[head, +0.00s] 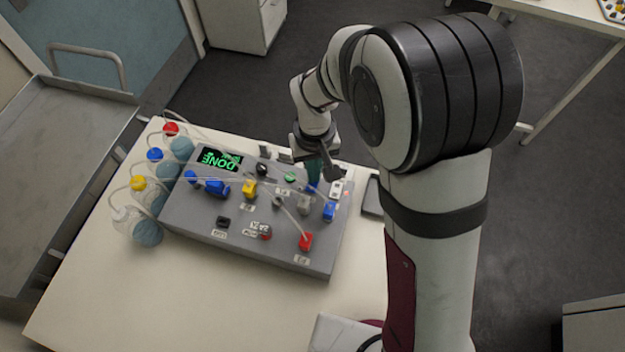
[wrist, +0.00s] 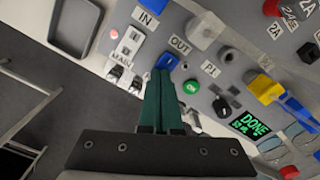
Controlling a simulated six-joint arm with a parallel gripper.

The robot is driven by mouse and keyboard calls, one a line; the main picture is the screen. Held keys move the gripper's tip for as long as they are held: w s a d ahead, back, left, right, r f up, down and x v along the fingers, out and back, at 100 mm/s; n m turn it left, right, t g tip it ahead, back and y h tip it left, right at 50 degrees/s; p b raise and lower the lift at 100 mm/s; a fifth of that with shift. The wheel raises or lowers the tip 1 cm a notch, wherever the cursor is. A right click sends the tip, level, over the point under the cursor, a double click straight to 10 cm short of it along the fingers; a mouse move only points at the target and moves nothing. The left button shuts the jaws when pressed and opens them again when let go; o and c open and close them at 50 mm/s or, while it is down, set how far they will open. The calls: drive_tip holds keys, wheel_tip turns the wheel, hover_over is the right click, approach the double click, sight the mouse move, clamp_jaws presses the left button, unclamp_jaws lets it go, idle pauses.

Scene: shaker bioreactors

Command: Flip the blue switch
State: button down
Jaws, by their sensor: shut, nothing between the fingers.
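The grey control box (head: 190,222) stands on a cream table and carries several coloured controls. A small blue part, which looks like the blue switch (wrist: 167,61), is just past my fingertips, near the OUT label. In the head view a small blue patch (head: 312,187) shows under my gripper, partly hidden. My gripper (wrist: 161,78) is shut and empty, with its green fingers together and pointing at the box face. The tips overlap the blue part's lower edge in the wrist view; I cannot tell if they touch. The switch's position is unclear.
A lit green button (wrist: 191,87) and the white MAIN switch block (wrist: 127,45) flank the fingers. The display (wrist: 250,125) reads DONE. A blue connector (head: 329,210) and a red one (head: 305,241) stand up from the box. Thin tubes run to several flasks (head: 147,232) at left.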

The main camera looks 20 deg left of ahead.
wheel_tip(320, 180, up, 7)
idle(0.6)
drive_tip(key=s+d+r+m+y, duration=0.1)
drive_tip(key=s+d+r+m, duration=0.2)
drive_tip(key=s+d+m, duration=0.2)
drive_tip(key=s+d+r+m, duration=0.3)
drive_tip(key=s+d+m, duration=0.3)
drive_tip(key=s+d, duration=0.5)
drive_tip(key=shift+s+d+r+m+y, duration=0.3)
drive_tip(key=shift+s+y, duration=0.1)
drive_tip(key=shift+s, duration=0.75)
